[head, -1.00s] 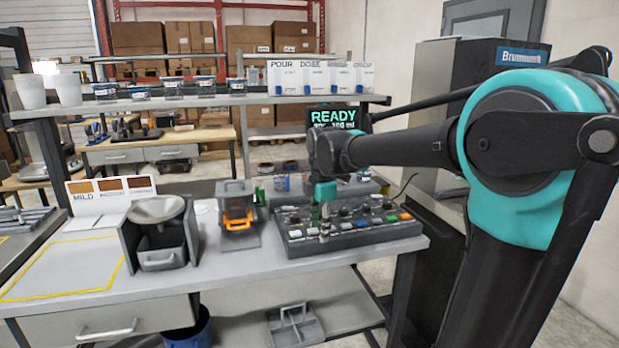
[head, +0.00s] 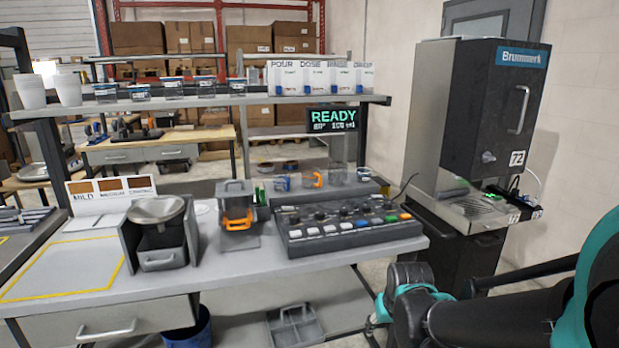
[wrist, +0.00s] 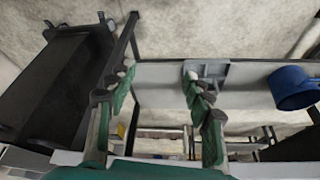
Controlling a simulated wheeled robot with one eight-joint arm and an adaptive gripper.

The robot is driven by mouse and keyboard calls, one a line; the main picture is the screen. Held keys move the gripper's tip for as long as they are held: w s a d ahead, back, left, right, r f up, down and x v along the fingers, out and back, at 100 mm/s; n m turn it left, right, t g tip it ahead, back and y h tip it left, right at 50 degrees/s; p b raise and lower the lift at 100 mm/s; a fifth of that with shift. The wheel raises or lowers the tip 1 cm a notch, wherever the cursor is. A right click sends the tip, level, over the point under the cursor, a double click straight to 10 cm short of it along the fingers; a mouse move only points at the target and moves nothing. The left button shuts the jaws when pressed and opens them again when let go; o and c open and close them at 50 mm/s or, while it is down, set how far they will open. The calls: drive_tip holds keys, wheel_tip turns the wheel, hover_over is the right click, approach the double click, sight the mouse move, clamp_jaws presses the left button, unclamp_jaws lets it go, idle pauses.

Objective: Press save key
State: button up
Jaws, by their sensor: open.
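The dark control panel (head: 350,242) lies on the right part of the bench in the head view. Its front row has white, blue, green and orange keys, with knobs behind. The key labels are too small to read, so I cannot tell which is the save key. A display (head: 333,118) above reads READY. My gripper (wrist: 160,70) is open and empty in the wrist view, its two green-and-grey fingers spread apart. In the head view my arm is at the lower right, below and right of the bench corner, away from the panel. The panel does not clearly show in the wrist view.
A Brummerk machine (head: 497,120) is to the right. Below the bench are a grey caddy (head: 296,326) and a blue bin (wrist: 293,88).

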clamp_jaws()
idle(1.4)
